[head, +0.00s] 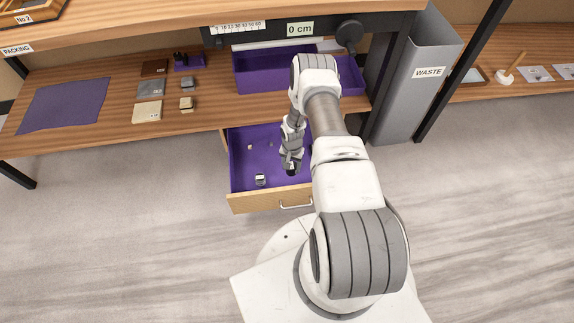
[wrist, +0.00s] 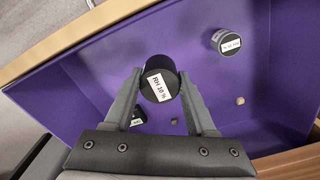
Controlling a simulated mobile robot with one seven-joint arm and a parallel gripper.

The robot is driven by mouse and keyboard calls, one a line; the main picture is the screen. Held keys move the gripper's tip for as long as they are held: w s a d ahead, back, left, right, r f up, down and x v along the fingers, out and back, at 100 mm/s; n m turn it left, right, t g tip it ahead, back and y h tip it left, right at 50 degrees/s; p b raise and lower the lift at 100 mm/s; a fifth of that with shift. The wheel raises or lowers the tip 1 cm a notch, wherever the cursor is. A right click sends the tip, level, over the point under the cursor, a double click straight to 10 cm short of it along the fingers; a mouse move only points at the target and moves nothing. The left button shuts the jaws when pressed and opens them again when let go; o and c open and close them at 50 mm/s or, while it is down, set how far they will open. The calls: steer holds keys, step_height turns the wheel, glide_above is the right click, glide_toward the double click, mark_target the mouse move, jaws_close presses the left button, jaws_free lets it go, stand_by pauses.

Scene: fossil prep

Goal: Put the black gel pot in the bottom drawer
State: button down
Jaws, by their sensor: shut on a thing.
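A black pot (wrist: 158,86) with a white label reading "RH 10 %" is between the fingers of my gripper (wrist: 160,80), which is shut on it. In the head view, my gripper (head: 291,166) hangs over the open purple-lined drawer (head: 240,160) near its front, with the dark pot (head: 291,172) at its tip. The wrist view shows the drawer floor (wrist: 90,95) beneath the pot. Whether the pot touches the floor is unclear. Other drawers are not visible, so I cannot tell its level.
Another dark pot with a white label (wrist: 228,40) lies in the drawer, also seen in the head view (head: 260,180). Small pale blocks (wrist: 240,100) and a partly hidden labelled dark piece (wrist: 138,115) are there too. The table (head: 210,118) overhangs the drawer's back. A grey waste bin (head: 410,95) stands right.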

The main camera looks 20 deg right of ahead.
steer(key=f+b, duration=0.4)
steer(key=f, duration=0.7)
steer(key=shift+s+f+b, duration=0.15)
steer(key=shift+s+b, duration=0.05)
steer(key=shift+b, duration=0.15)
steer(key=shift+f, duration=0.15)
steer(key=shift+c, duration=1.1)
jaws_free()
